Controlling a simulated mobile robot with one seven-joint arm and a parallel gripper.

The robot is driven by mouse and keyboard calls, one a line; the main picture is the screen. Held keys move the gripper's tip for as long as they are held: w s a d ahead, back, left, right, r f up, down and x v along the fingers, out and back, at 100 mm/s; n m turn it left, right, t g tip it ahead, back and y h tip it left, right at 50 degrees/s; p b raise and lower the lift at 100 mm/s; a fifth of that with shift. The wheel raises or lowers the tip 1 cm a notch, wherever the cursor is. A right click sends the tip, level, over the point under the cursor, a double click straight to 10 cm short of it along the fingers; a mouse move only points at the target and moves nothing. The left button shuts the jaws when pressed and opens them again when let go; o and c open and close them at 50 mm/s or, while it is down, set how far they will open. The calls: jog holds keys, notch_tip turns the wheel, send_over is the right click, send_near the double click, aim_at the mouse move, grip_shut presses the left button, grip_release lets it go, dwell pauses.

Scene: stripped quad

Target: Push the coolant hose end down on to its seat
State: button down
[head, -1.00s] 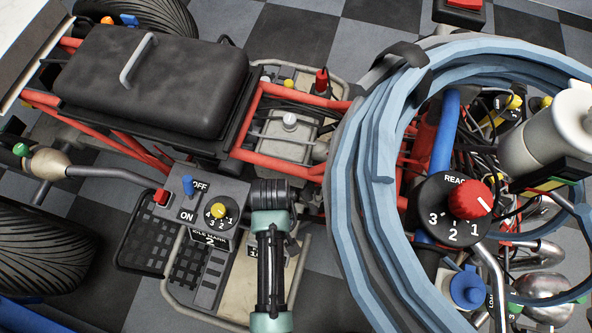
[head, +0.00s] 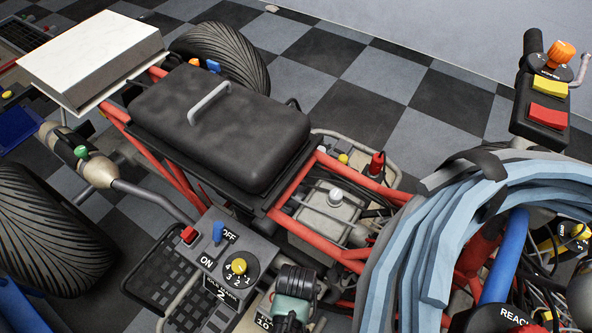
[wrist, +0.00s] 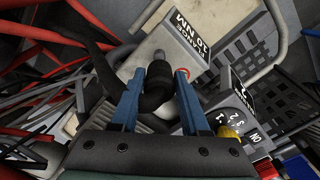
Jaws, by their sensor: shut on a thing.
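In the wrist view, my gripper (wrist: 158,80) has its two blue fingers on either side of the black coolant hose end (wrist: 157,74) and is shut on it. The black hose bends away to the upper left. In the head view, my wrist (head: 292,295) is at the bottom edge, and the fingers and hose end are hidden.
A control box (head: 232,262) with a yellow dial and an ON/OFF switch is close to my wrist. Red frame tubes (head: 318,243) and a black seat pad (head: 215,125) lie beyond. A thick blue hose coil (head: 425,245) fills the right side. Checkered floor is open at the back.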

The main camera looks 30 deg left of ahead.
jog(key=shift+f+b, duration=1)
jog(key=shift+f, duration=0.85)
jog(key=shift+p, duration=0.8)
jog(key=shift+f+b, duration=1.5)
jog(key=shift+f, duration=0.6)
jog(key=shift+c, duration=1.6)
grip_release()
notch_tip(320, 180, up, 13)
jog(key=p, duration=0.4)
jog(key=shift+p, duration=0.4)
